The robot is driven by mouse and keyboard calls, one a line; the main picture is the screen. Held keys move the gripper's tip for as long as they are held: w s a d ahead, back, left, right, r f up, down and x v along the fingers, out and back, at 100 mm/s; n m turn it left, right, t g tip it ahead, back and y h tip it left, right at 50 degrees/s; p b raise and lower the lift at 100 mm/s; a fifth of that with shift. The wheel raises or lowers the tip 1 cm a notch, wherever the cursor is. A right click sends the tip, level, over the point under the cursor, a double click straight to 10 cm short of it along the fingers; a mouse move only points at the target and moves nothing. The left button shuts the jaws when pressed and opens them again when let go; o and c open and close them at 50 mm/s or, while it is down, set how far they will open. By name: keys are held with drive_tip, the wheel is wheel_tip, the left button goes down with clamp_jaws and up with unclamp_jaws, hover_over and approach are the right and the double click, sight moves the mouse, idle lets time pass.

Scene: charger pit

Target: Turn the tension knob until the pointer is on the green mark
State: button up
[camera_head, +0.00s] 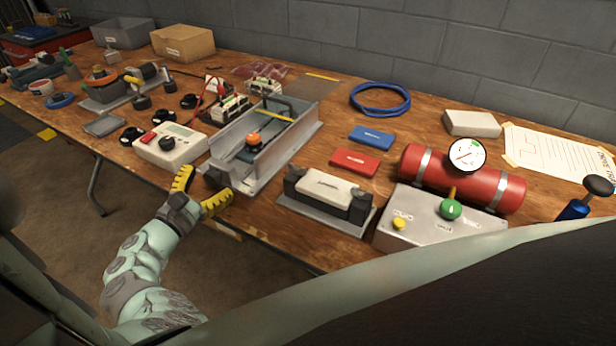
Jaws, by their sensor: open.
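A grey metal channel (268,160) stands near the table's front edge, with an orange-topped part (253,139) and a yellow strip (272,117) inside it. A dark knob (213,176) sits at its near left end; it looks like the tension knob. My gripper (207,183) is open, its yellow fingers on either side of this knob. I cannot tell whether they touch it. No pointer or green mark can be made out on the channel at this size.
A white meter box (184,150) with a dark dial stands close left of my gripper. A clamp block (328,190), a red case (355,162) and a grey control box (425,230) are to the right. A red cylinder (490,187) with a round gauge (466,154) lies behind that box.

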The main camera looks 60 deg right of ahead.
drive_tip(key=s+a, duration=0.2)
drive_tip(key=a, duration=0.8)
drive_tip(key=shift+a+f, duration=0.35)
drive_tip(key=shift+a, duration=0.05)
drive_tip(key=shift+w, duration=0.1)
